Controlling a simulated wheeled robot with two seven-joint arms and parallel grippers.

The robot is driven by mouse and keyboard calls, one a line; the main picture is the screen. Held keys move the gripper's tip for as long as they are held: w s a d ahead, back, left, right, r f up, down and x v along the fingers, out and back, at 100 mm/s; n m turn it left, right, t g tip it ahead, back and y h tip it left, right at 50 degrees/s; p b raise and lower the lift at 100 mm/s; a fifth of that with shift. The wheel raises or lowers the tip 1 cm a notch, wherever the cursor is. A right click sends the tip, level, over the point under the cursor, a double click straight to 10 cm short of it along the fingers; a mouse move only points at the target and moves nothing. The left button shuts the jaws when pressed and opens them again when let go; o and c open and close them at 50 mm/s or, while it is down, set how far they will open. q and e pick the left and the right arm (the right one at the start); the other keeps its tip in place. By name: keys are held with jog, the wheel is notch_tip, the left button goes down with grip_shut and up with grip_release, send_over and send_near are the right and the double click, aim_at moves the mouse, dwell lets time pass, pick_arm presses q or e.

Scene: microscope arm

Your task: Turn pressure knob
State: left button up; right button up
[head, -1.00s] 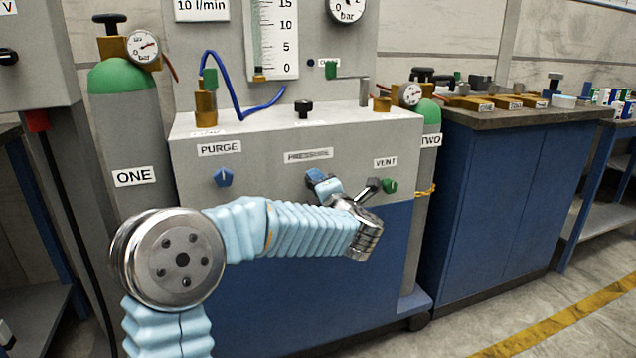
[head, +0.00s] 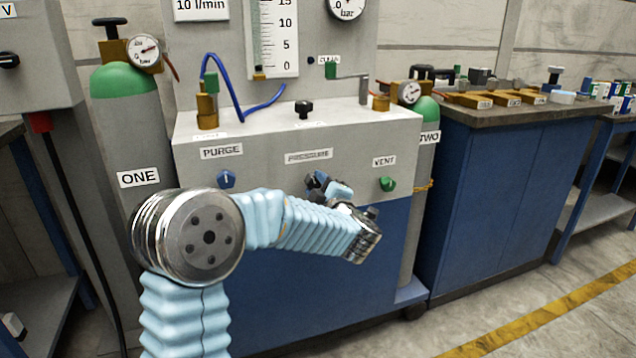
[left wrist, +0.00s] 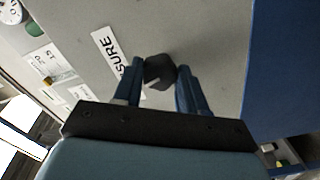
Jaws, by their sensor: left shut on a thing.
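The pressure knob (left wrist: 158,72) is dark and faceted, on the grey front panel under the PRESSURE label (head: 309,157). My left gripper (left wrist: 161,78) has its two blue fingers on either side of the knob and is shut on it. In the head view my left gripper (head: 318,182) is at the panel below that label, and its fingers and wrist largely hide the knob. My right gripper is in neither view.
A blue PURGE knob (head: 226,179) is left on the same panel and a green VENT knob (head: 387,184) is right, close to my left wrist. Gas cylinder ONE (head: 125,135) stands at the left. A blue cabinet (head: 510,190) stands at the right.

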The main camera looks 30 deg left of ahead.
pick_arm(q)
jog(key=shift+f+m, duration=0.1)
jog(key=shift+m, duration=0.3)
jog(key=o, duration=1.1)
jog(key=shift+c, duration=0.2)
jog(key=b+v, duration=0.1)
jog(key=v, duration=1.3)
